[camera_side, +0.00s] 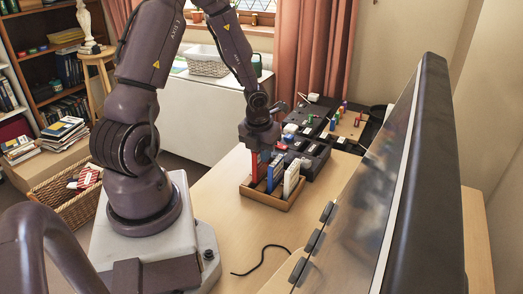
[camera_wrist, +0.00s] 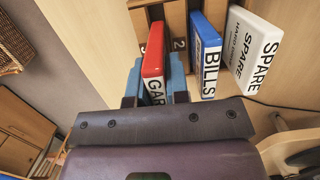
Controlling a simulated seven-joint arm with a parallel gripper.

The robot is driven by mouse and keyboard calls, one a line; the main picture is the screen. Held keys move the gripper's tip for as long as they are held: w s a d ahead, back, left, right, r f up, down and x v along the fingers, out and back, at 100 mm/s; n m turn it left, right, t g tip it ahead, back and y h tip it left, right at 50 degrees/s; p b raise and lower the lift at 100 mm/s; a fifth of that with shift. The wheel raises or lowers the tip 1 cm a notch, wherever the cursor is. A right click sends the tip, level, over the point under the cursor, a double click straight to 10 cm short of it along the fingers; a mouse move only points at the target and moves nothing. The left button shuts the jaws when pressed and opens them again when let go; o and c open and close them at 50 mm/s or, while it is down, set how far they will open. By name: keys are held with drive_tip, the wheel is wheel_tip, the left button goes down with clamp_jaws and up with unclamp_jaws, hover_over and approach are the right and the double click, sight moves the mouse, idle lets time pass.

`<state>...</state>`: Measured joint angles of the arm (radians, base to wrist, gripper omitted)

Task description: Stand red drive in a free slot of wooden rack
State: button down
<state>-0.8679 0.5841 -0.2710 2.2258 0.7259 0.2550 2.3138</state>
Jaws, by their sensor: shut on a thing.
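The red drive (camera_wrist: 154,62), with a partly hidden black label, is held upright between the blue fingertips of my gripper (camera_wrist: 155,90). In the side view the red drive (camera_side: 254,168) hangs below my gripper (camera_side: 259,143) at the left end of the wooden rack (camera_side: 268,199). Its lower end is at the rack, but I cannot tell whether it is inside a slot. A blue drive marked BILLS (camera_wrist: 206,55) and a white drive marked SPARE (camera_wrist: 252,45) stand in the rack to its right. Numbered slot dividers show beside the red drive.
Black boxes (camera_side: 308,152) and a board with coloured pegs (camera_side: 347,127) lie behind the rack. A large monitor (camera_side: 400,180) stands at the right. A black cable (camera_side: 262,260) lies on the desk in front. The desk left of the rack (camera_side: 212,200) is clear.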

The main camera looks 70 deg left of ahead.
drive_tip(key=shift+f, duration=1.4)
drive_tip(key=c, duration=0.8)
unclamp_jaws()
drive_tip(key=shift+r, duration=0.15)
drive_tip(key=shift+r, duration=3.4)
